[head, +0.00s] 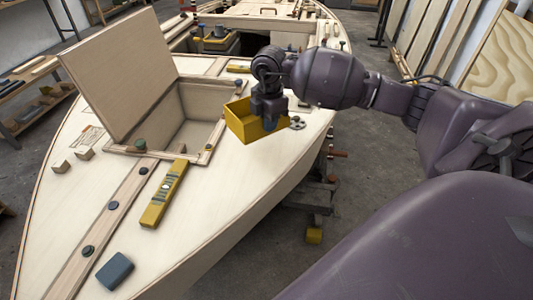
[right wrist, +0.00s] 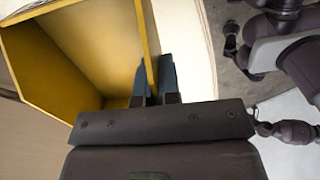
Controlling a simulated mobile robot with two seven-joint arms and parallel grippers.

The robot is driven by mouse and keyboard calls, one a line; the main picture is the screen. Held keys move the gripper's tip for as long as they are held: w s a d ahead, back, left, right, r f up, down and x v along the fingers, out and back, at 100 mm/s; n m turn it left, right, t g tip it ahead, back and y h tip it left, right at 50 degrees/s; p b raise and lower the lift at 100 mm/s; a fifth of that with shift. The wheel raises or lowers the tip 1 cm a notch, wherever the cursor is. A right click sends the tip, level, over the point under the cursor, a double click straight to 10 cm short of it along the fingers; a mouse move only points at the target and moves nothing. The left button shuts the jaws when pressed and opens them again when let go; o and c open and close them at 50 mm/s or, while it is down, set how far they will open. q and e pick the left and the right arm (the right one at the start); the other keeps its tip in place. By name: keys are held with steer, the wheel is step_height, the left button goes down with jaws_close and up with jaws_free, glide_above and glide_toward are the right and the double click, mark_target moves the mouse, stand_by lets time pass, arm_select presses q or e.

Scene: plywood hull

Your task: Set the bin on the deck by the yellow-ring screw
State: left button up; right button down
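The yellow bin (head: 240,121) is an open, empty box hanging tilted from my right gripper (head: 268,118), above the right side of the pale plywood deck (head: 215,205). In the right wrist view the bin (right wrist: 98,45) fills the upper left, and the blue fingertips of my right gripper (right wrist: 157,80) are shut on one wall. Several dark screws sit along the deck's centre plank, among them a near screw (head: 88,251), a middle screw (head: 113,205) and a far screw (head: 143,170). Their ring colours are too small to tell. My left gripper is not in view.
A raised hatch lid (head: 120,75) stands beside an open hatch (head: 188,122). A yellow spirit level (head: 163,194), a blue block (head: 115,270) and small wood blocks (head: 62,166) lie on the deck. A grey round fitting (head: 297,123) is right of the bin. The front right deck is bare.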

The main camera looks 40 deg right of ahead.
mark_target(269, 134)
step_height(269, 134, down, 5)
steer(key=shift+f+b, duration=0.2)
steer(key=shift+b, duration=0.1)
step_height(269, 134, down, 6)
steer(key=shift+r+b, duration=0.2)
steer(key=shift+b, duration=0.25)
steer(key=shift+f, duration=0.2)
steer(key=shift+r, duration=0.1)
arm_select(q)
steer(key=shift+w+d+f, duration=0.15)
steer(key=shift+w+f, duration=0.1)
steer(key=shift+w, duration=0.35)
